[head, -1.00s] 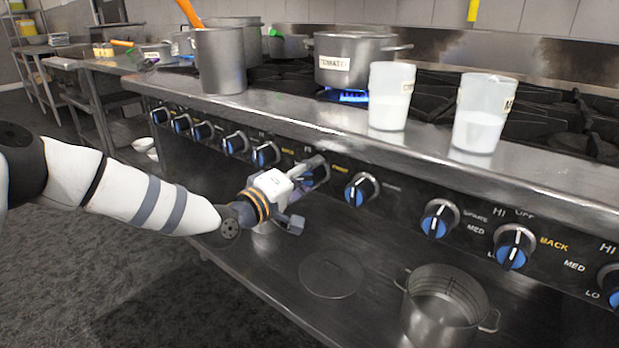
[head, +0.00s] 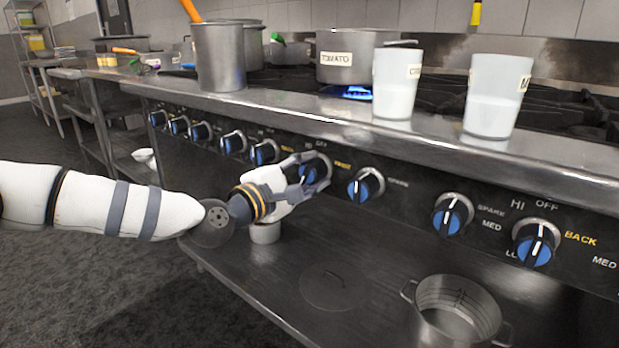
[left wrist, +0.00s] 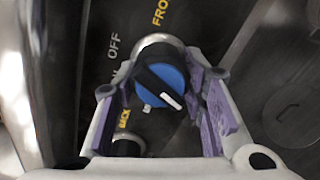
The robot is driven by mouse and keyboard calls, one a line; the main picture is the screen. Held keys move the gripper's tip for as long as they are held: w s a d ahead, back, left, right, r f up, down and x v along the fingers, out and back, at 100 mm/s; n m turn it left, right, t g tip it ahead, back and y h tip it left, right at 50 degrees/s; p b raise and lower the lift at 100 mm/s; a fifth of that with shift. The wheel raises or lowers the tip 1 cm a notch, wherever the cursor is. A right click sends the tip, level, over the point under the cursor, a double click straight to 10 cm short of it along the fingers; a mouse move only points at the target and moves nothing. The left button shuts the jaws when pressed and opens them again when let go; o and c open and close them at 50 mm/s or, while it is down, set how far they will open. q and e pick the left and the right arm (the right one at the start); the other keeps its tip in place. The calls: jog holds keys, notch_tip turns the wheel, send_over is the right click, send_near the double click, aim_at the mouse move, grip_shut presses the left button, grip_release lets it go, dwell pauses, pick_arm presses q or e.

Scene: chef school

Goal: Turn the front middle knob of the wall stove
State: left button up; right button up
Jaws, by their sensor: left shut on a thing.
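The stove front carries a row of blue and black knobs with silver collars. My left gripper (head: 312,178) is at the blue knob (head: 307,171) near the middle of the row, left of another knob (head: 366,187). In the left wrist view, the fingers of my left gripper (left wrist: 158,78) lie on both sides of the blue knob (left wrist: 155,86), shut on it. The knob's white mark points to the lower right there, with OFF and FRO lettering beside it. My right gripper is not in view.
Two white containers (head: 396,84) (head: 495,98) stand on the steel ledge (head: 300,118) above the knobs. A labelled pot (head: 350,64) sits over a blue flame (head: 352,93). A metal pot (head: 455,310) stands on the shelf below. More knobs flank the gripper.

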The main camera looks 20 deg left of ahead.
pick_arm(q)
jog(key=shift+n, duration=0.4)
jog(key=o, duration=1.2)
jog(key=shift+c, duration=0.2)
jog(key=v, duration=1.2)
jog(key=shift+r, duration=0.1)
